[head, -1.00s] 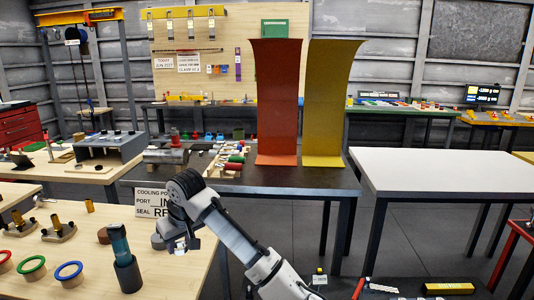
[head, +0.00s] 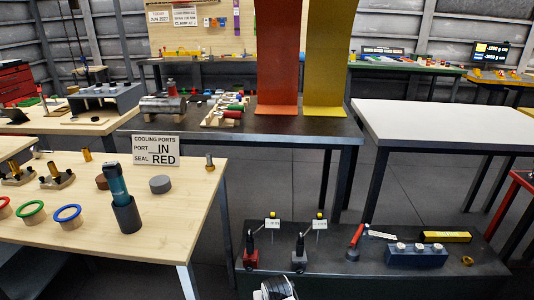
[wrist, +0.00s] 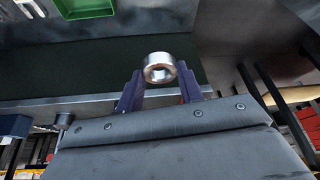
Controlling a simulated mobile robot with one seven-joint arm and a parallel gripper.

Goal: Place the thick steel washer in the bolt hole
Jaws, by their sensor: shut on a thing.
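The thick steel washer (wrist: 156,60) is a short shiny ring with a central hole, seen in the wrist view. My gripper (wrist: 160,82) is shut on it, with the two dark purple fingers on either side and the washer at their tips. In the head view only a part of my arm shows at the bottom edge; the gripper and washer are out of that view. I cannot pick out the bolt hole for certain in either view.
A low dark bench (head: 340,263) holds a red unit (head: 250,258), a grey unit (head: 299,262), a blue block with white tops (head: 416,256) and a yellow box (head: 446,236). A wooden table (head: 150,225) stands left, a white table (head: 450,125) right.

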